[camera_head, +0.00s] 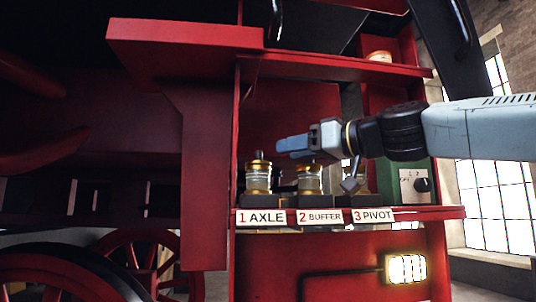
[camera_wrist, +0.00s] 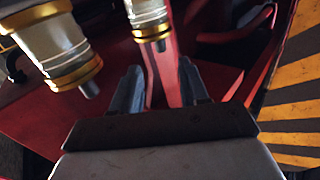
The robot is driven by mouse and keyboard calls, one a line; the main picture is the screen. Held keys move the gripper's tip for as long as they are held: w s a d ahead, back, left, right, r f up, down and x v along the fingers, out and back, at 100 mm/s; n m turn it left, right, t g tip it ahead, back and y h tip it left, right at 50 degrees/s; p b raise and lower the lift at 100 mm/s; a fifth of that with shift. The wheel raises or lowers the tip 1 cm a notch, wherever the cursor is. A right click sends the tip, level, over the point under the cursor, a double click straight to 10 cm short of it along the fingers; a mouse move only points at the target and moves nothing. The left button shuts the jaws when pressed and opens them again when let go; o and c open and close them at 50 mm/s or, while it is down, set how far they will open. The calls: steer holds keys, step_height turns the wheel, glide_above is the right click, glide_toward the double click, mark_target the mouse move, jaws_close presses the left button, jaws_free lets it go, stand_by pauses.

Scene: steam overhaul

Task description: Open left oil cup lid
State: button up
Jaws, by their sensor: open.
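The left oil cup (camera_head: 258,179), behind the label "1 AXLE", is a brass-banded glass cup. A dark knob tops its lid (camera_head: 258,158), which looks shut. A similar cup (camera_head: 309,181) stands behind "2 BUFFER". My gripper (camera_head: 281,146) reaches in from the right, pointing left. It is above the second cup, a little right of and about level with the first cup's top, apart from it. In the wrist view, my gripper (camera_wrist: 162,78) is open with nothing held. Two brass-banded cups, one large (camera_wrist: 60,45) and one smaller (camera_wrist: 148,20), show at top left; I cannot tell which is which.
A third cup behind "3 PIVOT" (camera_head: 372,215) is partly hidden by a tilted grey part (camera_head: 351,184). A red shelf (camera_head: 440,212) carries the cups; a red upper shelf (camera_head: 330,68) is above my arm.

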mark_target(258, 160)
steer(key=x, duration=0.7)
steer(key=shift+a, duration=0.15)
steer(key=shift+c, duration=0.2)
jaws_close()
